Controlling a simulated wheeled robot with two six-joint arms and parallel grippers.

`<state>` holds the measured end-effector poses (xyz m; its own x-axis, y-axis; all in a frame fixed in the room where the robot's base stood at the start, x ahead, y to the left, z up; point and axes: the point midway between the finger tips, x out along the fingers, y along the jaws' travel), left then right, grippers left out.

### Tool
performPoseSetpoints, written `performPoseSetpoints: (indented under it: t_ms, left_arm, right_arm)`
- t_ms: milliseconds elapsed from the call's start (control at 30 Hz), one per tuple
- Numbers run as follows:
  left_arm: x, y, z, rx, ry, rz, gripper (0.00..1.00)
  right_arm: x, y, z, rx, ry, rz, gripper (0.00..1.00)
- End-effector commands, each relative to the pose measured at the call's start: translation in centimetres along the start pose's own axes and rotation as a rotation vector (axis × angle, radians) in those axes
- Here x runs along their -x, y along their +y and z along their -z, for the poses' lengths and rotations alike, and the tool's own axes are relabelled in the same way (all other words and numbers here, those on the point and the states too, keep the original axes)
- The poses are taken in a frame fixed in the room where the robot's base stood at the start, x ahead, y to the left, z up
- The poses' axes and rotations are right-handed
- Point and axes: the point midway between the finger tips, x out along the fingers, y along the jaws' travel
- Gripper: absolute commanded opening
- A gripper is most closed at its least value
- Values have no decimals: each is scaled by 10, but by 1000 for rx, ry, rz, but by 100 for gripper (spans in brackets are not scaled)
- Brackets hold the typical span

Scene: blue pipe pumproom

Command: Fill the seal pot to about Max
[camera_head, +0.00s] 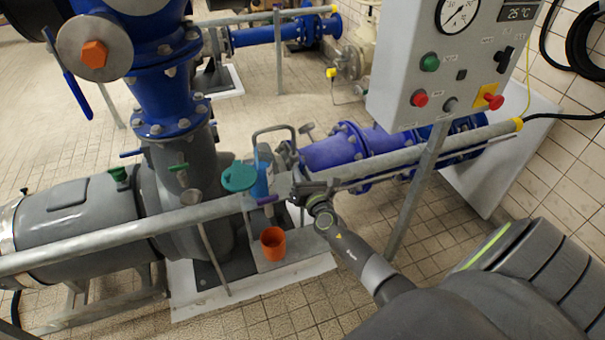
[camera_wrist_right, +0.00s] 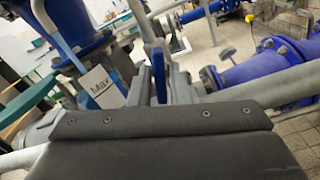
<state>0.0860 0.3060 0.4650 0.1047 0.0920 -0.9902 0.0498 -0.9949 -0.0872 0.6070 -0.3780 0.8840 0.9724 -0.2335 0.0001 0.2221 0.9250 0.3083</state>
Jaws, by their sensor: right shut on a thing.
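The seal pot (camera_head: 261,183) is a blue vessel on the pump's stand, behind the grey rail. In the right wrist view the pot (camera_wrist_right: 90,78) carries a white label reading "Max"; I cannot make out a liquid level. A round teal lid or disc (camera_head: 239,177) is beside the pot and shows at the left of the wrist view (camera_wrist_right: 30,104). My right gripper (camera_head: 285,197) is just right of the pot. In the wrist view its fingers (camera_wrist_right: 157,88) are shut on an upright blue lever (camera_wrist_right: 158,74). My left gripper is out of view.
An orange cup (camera_head: 272,243) stands on the grey stand below the pot. A grey rail (camera_head: 110,234) crosses in front of the pump. A control box (camera_head: 440,65) with buttons and a gauge hangs at upper right. Tiled floor is clear at the bottom.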

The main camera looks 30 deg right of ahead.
Motion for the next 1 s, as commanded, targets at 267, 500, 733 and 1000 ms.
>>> performPoseSetpoints:
  t_ms: [267,500,733,1000]
  left_arm:
    - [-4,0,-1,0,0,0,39]
    - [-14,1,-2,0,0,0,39]
    - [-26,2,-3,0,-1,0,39]
    - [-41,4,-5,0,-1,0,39]
  right_arm:
    - [0,-1,1,-43,0,0,0]
    - [0,-2,3,-186,0,0,0]
    - [1,-3,4,-396,0,0,0]
    - [1,-4,4,-652,1,0,0]
